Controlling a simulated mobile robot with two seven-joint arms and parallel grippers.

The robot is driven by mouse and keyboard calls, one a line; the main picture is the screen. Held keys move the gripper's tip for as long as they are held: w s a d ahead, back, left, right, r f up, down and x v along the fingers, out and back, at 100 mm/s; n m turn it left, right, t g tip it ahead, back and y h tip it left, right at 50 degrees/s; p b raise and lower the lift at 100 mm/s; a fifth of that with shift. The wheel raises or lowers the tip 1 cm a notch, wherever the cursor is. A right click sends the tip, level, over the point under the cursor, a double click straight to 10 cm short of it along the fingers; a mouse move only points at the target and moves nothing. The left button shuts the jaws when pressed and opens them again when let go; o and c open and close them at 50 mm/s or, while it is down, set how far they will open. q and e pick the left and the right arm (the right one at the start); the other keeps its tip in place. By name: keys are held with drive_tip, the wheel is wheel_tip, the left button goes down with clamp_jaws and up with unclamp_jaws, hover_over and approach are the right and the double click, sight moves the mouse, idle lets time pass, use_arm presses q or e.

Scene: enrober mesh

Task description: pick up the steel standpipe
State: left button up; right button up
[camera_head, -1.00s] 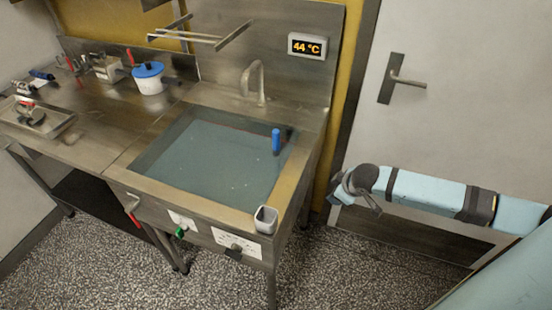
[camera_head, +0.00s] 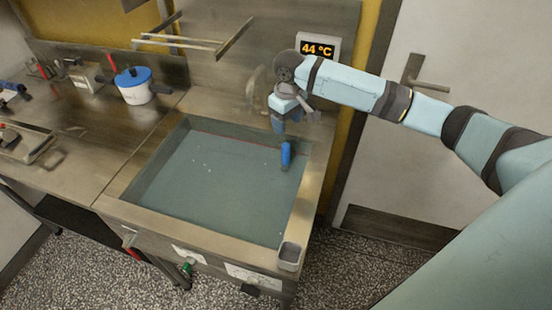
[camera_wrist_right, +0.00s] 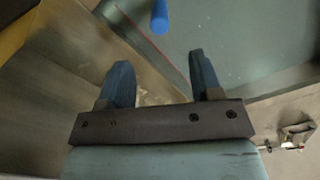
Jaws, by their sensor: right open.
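The standpipe (camera_head: 286,153) shows as an upright blue cylinder standing out of the water near the sink's back right corner. Its lower part is hard to make out under the water, and I see no bare steel on it. In the right wrist view its blue end (camera_wrist_right: 160,17) is at the top, beyond the fingertips and roughly centred between them. My right gripper (camera_head: 279,128) is over the back right of the sink, fingers down, just above and behind the standpipe. Its blue fingers (camera_wrist_right: 159,64) are apart with nothing between them. My left gripper is in neither view.
The sink (camera_head: 115,194) is full of grey-blue water. A small grey cup (camera_head: 290,257) sits at its front right corner. A tap (camera_head: 252,92) and a wall display (camera_head: 320,46) are behind. A white pot with blue lid (camera_head: 135,85) stands on the left counter.

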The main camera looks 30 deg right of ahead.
hover_over(287, 146)
wheel_tip(287, 146, down, 4)
drive_tip(key=shift+s+f, duration=0.15)
wheel_tip(287, 146, down, 4)
drive_tip(key=shift+r, duration=0.25)
drive_tip(key=shift+f, duration=0.55)
drive_tip(key=f, duration=0.4)
drive_tip(key=shift+w+f, duration=0.2)
drive_tip(key=shift+w, duration=0.15)
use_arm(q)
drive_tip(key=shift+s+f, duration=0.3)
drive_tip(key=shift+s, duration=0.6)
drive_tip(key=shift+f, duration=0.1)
use_arm(e)
clamp_jaws()
